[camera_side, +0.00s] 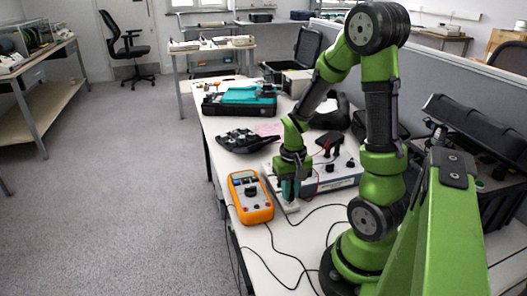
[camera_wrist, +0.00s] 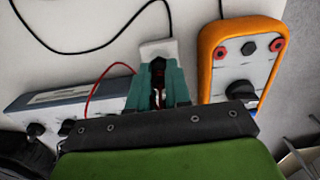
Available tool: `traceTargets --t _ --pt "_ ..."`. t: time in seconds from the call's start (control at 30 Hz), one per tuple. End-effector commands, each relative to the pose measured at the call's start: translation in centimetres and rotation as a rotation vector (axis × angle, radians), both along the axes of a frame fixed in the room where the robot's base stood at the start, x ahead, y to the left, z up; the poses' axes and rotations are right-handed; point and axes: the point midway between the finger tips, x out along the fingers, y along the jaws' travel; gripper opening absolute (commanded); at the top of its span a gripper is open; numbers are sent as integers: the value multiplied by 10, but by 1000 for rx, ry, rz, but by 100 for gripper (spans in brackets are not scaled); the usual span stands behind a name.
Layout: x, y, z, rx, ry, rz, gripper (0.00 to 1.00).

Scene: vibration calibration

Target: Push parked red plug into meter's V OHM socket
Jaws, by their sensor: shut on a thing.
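The orange multimeter (camera_side: 250,197) lies face up near the table's left edge. In the wrist view its end (camera_wrist: 207,75) shows a dark socket (camera_wrist: 249,48) between two red-ringed sockets (camera_wrist: 220,53); their labels are too small to read. My gripper (camera_side: 290,192) points down just right of the meter. In the wrist view its teal fingers (camera_wrist: 158,85) are shut on the red plug (camera_wrist: 157,97), mostly hidden between them. A pale holder block (camera_wrist: 159,48) lies at the fingertips. I cannot tell whether the plug is still seated in it.
A grey instrument box (camera_side: 335,172) with black knobs stands behind and right of my gripper. A red lead (camera_wrist: 92,88) and a black cable (camera_wrist: 80,50) run nearby. A black tool (camera_side: 245,140) and a teal case (camera_side: 240,100) lie farther back.

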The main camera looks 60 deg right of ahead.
Motion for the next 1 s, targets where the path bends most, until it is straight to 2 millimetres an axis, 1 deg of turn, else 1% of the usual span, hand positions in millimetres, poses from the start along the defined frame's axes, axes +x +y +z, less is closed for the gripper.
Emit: traceTargets --t 0.17,0.7,1.0 --pt "0 0 2 -1 -1 0 0" --pt "0 0 33 -1 -2 -1 0" --pt "0 0 35 0 0 0 0"
